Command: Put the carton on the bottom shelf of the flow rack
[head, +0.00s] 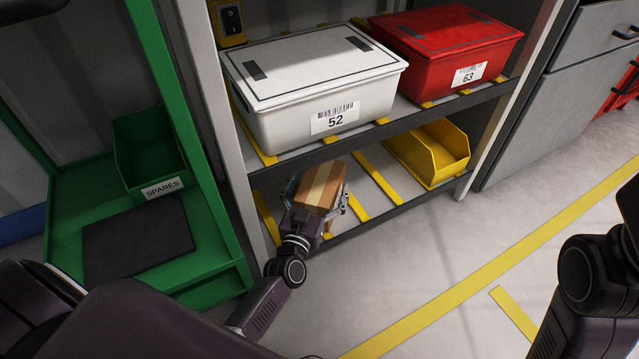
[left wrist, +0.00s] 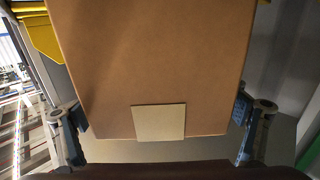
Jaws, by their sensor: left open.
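The brown carton (head: 321,187) with a pale tape strip is at the left part of the bottom shelf (head: 372,202) of the flow rack. My left gripper (head: 318,203) is open with its fingers on either side of the carton. In the left wrist view the carton (left wrist: 150,60) fills the middle, with a pale label near its close edge. The fingers stand at its two sides, with a small gap visible. The carton's underside is hidden, so I cannot tell how fully it rests on the shelf. My right arm shows at the right edge; its gripper is out of view.
A white bin marked 52 (head: 320,95) and a red bin marked 63 (head: 447,48) fill the shelf above. A yellow open bin (head: 430,152) stands on the bottom shelf's right. A green stand with a SPARES bin (head: 150,155) is at left. Bare shelf lies between carton and yellow bin.

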